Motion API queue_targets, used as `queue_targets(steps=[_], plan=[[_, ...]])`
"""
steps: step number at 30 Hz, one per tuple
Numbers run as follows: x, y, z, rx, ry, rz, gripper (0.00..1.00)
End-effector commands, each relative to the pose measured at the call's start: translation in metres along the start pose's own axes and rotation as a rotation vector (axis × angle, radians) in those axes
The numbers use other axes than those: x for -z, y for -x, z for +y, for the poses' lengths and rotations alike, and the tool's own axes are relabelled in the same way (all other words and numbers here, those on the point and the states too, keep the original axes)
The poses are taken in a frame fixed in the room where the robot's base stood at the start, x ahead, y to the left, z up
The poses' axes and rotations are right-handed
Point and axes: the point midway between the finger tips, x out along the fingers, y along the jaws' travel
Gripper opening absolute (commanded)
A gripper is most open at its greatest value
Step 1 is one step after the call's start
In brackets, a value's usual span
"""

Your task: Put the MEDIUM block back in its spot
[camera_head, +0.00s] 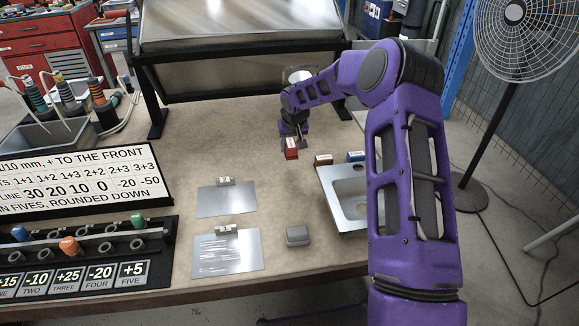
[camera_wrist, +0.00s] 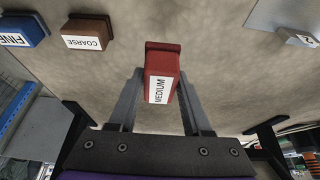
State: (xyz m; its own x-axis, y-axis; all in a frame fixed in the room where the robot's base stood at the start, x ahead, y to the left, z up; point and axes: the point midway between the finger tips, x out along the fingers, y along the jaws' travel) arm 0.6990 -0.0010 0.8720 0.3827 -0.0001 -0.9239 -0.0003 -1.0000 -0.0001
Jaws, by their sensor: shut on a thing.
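The red MEDIUM block (camera_head: 291,149) has a white label and is at the middle of the table in the head view, left of the brown and blue blocks. My gripper (camera_head: 297,138) reaches down over it. In the wrist view the MEDIUM block (camera_wrist: 162,60) lies between the two fingers of my gripper (camera_wrist: 161,85), which is shut on it, label facing the camera. I cannot tell whether the block touches the table. The brown COARSE block (camera_head: 323,159) and the blue FINE block (camera_head: 355,156) stand in a row by the far edge of the sink tray.
The metal sink tray (camera_head: 329,190) is right of centre, partly behind my arm. Two metal sheets (camera_head: 226,200) (camera_head: 228,262) with small tags lie left of it, and a grey block (camera_head: 297,236) is near the front. A lettered board (camera_head: 80,185) and peg rack are left. Bare table surrounds the red block.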

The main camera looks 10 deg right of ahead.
Motion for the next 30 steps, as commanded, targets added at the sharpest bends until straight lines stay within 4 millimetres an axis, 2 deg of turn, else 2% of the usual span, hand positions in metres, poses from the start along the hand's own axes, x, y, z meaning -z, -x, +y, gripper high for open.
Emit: queue_targets(steps=[3,10,16,28,29,30], plan=[[-0.009,-0.021,-0.001,0.001,0.001,-0.002,0.00],[-0.016,-0.038,-0.001,0.001,0.001,0.000,0.00],[-0.026,-0.064,-0.002,0.002,0.003,-0.001,0.00],[-0.029,-0.070,-0.001,0.001,0.002,0.001,0.00],[-0.028,-0.068,-0.001,0.001,0.002,0.001,0.54],[-0.028,-0.068,-0.001,0.001,0.002,0.001,0.61]])
